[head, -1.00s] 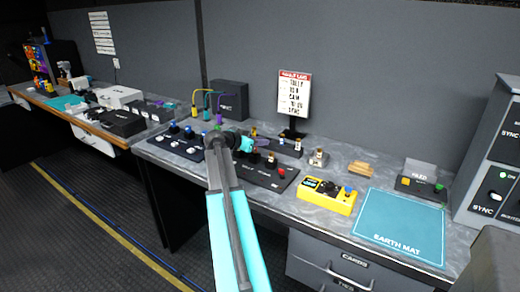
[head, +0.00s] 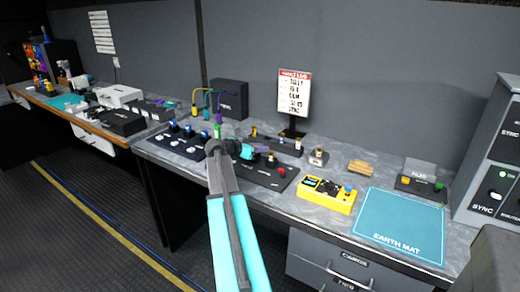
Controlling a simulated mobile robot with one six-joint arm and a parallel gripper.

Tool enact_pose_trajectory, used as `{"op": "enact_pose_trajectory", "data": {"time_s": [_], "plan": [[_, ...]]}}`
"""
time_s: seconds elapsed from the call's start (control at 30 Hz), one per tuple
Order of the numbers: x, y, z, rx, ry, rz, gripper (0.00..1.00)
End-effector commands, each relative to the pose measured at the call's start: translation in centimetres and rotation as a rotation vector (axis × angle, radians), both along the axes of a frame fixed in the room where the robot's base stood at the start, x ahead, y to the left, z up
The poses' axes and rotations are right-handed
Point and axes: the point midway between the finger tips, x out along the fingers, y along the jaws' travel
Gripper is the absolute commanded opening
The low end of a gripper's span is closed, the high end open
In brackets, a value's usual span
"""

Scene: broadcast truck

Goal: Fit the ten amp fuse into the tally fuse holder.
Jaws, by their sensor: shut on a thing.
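My gripper (head: 259,151) is in the middle of the head view, over the back of a black panel (head: 252,177) with a red button. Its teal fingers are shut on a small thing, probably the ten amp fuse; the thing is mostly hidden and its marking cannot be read. Behind the gripper a dark rack (head: 286,147) holds small fuse-like pieces. I cannot tell which fitting is the tally fuse holder, as my arm and gripper cover part of the panel. I cannot tell whether the held thing touches the panel.
A small stand with a metal-capped piece (head: 318,156), a yellow meter (head: 327,194) and a blue earth mat (head: 402,224) lie to the right. A knobbed black panel (head: 172,144) is to the left. The mat is clear.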

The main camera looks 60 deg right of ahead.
Motion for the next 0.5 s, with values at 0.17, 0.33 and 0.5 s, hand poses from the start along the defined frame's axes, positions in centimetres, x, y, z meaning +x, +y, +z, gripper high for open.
{"op": "enact_pose_trajectory", "data": {"time_s": [0.17, 0.33, 0.5], "plan": [[0.00, 0.01, -0.22, 0.000, 0.000, 0.000, 0.19], [0.01, 0.01, -0.19, 0.000, 0.000, 0.000, 0.34], [0.02, 0.01, -0.18, 0.000, 0.000, 0.000, 0.34]]}}
